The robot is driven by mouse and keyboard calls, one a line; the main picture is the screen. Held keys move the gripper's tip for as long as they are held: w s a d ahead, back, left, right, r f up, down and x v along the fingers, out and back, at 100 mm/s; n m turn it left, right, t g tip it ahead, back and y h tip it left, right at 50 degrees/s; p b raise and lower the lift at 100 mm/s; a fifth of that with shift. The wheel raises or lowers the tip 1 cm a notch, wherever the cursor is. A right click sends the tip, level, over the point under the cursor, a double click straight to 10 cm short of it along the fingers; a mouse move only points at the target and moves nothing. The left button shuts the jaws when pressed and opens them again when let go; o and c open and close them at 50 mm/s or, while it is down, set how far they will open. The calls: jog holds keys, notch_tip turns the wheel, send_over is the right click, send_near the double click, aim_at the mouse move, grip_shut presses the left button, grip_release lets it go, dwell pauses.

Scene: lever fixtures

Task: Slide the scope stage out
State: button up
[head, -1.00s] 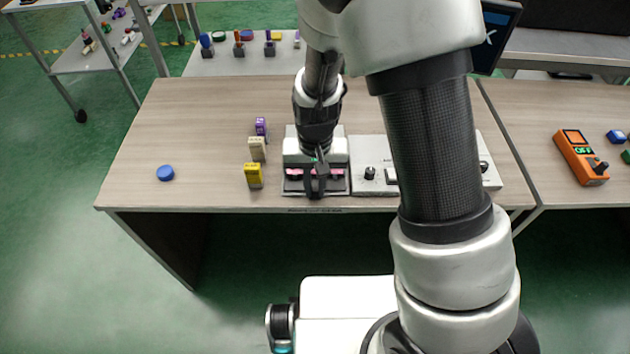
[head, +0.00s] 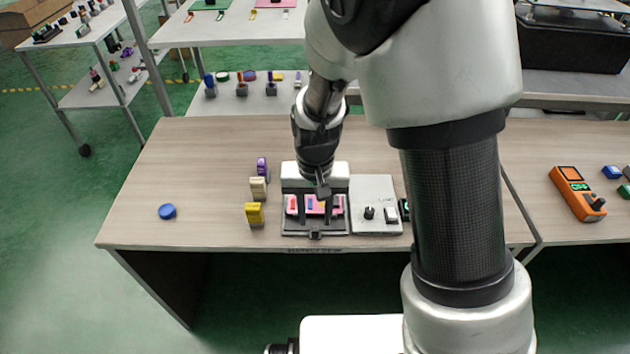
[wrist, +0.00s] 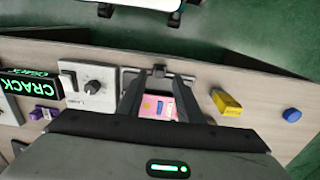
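The scope stage is a pink plate (head: 316,206) with small coloured marks, lying in a dark grey tray below a white housing (head: 289,170). A small dark knob (head: 315,236) stands at the tray's front edge. My gripper (head: 315,217) is over the stage, pointing down. In the wrist view, my gripper (wrist: 157,88) is open, with its two dark fingers on either side of the pink plate (wrist: 154,108). The dark knob (wrist: 158,71) shows just beyond the fingertips, with nothing gripped. My wrist hides part of the housing.
A grey panel with a knob and white switch (head: 375,190) adjoins the fixture on the right. Yellow (head: 254,214), beige (head: 258,188) and purple (head: 262,166) blocks stand to the left. A blue disc (head: 167,212) lies farther left on clear table.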

notch_tip(320, 180, up, 12)
jog(key=p, duration=0.1)
jog(key=shift+p, duration=0.4)
jog(key=s+d+r+t+p, duration=0.2)
jog(key=s+d+r+p, duration=0.1)
jog(key=r, duration=0.6)
jog(key=s+d+r+t+p, duration=0.1)
jog(key=s+d+r+p, duration=0.3)
jog(key=r, duration=0.5)
jog(key=s+d+r+t+p, duration=0.2)
jog(key=s+d+r+p, duration=0.2)
jog(key=r, duration=0.5)
jog(key=s+d, duration=0.2)
jog(key=shift+d+r+t, duration=0.25)
jog(key=shift+d+t, duration=0.05)
jog(key=shift+d, duration=0.05)
